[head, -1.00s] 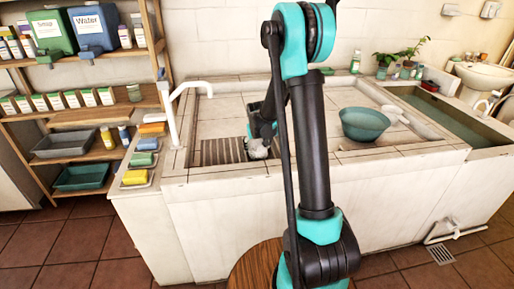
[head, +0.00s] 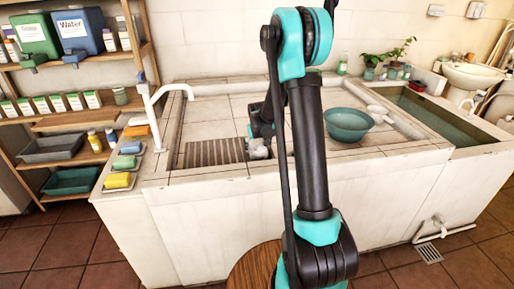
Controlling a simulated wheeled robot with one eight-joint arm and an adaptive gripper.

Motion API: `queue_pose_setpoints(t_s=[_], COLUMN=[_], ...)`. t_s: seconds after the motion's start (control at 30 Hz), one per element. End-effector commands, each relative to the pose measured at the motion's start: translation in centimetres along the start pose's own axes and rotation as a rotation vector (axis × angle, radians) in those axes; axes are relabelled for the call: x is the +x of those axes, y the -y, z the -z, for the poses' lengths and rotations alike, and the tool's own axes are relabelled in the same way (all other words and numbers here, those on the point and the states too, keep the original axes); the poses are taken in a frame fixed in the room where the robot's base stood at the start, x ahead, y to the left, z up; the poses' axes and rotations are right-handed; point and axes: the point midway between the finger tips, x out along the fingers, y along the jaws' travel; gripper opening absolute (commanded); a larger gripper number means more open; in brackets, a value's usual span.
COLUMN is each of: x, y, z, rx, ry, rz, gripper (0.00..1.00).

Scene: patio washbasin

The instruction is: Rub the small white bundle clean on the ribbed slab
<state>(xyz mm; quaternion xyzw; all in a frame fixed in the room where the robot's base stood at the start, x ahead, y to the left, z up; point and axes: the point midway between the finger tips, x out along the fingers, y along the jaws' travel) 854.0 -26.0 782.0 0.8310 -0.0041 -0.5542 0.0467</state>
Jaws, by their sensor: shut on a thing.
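The ribbed slab (head: 212,152) is a grey-brown grooved panel set in the tiled washbasin top, left of my arm. The small white bundle (head: 259,149) is at the slab's right end. My gripper (head: 259,140) points down over the bundle and is shut on it. The fingertips are small and partly hidden by the bundle and my arm. I cannot tell whether the bundle presses on the ribs or hovers just above them.
A white tap (head: 157,105) stands left of the slab. Coloured soap bars lie along the left ledge, such as a yellow one (head: 118,181). A teal bowl (head: 348,124) sits on the right of the tiled top. A water trough (head: 428,116) lies farther right.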

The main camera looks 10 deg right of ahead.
Motion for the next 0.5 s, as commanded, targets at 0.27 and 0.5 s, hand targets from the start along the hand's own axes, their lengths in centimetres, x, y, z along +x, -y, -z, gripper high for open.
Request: queue_pose_setpoints(t_s=[0.27,0.5], x=[-2.3,-4.0], y=[-0.4,-0.6], z=[1.2,2.2], rx=[-0.001,-0.001], ry=[0.000,0.000], rz=[0.000,0.000], gripper=[0.37,0.37])
